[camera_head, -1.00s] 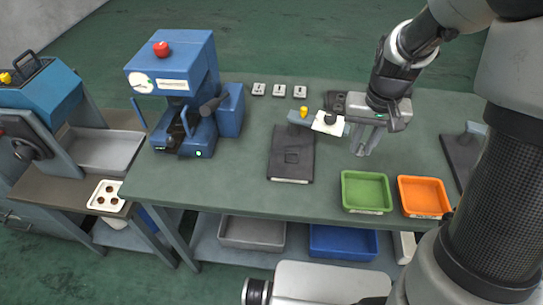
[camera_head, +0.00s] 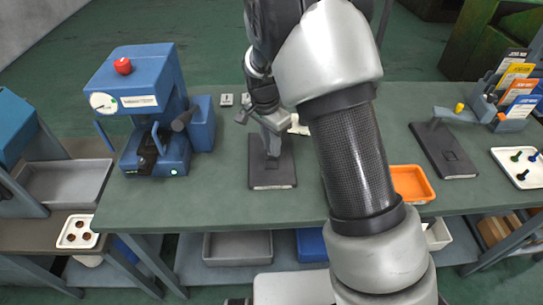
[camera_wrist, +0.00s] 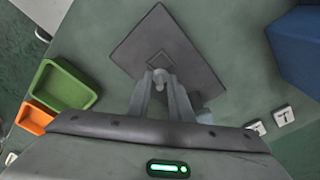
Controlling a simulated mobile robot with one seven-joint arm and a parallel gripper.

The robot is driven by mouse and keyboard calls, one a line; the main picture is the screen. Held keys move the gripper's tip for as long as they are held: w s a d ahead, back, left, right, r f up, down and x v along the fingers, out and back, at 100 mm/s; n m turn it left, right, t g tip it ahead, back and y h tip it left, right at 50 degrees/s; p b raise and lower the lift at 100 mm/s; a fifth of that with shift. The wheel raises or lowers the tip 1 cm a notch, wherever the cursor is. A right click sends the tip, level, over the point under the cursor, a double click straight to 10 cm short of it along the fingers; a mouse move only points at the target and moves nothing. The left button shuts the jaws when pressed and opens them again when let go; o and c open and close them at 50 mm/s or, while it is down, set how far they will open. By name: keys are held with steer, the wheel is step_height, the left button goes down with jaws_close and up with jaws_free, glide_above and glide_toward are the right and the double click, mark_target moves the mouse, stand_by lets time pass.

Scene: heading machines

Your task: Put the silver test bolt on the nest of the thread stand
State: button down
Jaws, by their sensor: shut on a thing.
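The dark flat base of a stand (camera_head: 262,180) lies on the green bench, with a square nest mark in its middle. It also shows in the wrist view (camera_wrist: 197,62), where the nest (camera_wrist: 155,57) is partly covered by the held piece. My gripper (camera_head: 273,152) is over this base, pointing down. In the wrist view my gripper (camera_wrist: 161,88) is shut on a small grey piece, apparently the silver bolt (camera_wrist: 160,75), whose rounded end shows between the fingertips. Whether it touches the nest, I cannot tell. My arm hides the stand's upper part in the head view.
A blue press (camera_head: 150,110) stands left of the base. Small white tagged blocks (camera_head: 226,99) lie behind. An orange bin (camera_head: 433,191) and green bin (camera_wrist: 41,74) are nearby. A second dark stand (camera_head: 445,160) and a tray of dark bolts (camera_head: 508,165) are at right.

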mark_target(271, 155)
steer(key=shift+f, duration=2.05)
steer(key=shift+f, duration=0.1)
steer(key=shift+f, duration=0.2)
steer(key=c, duration=1.6)
jaws_free()
steer(key=shift+r, duration=0.1)
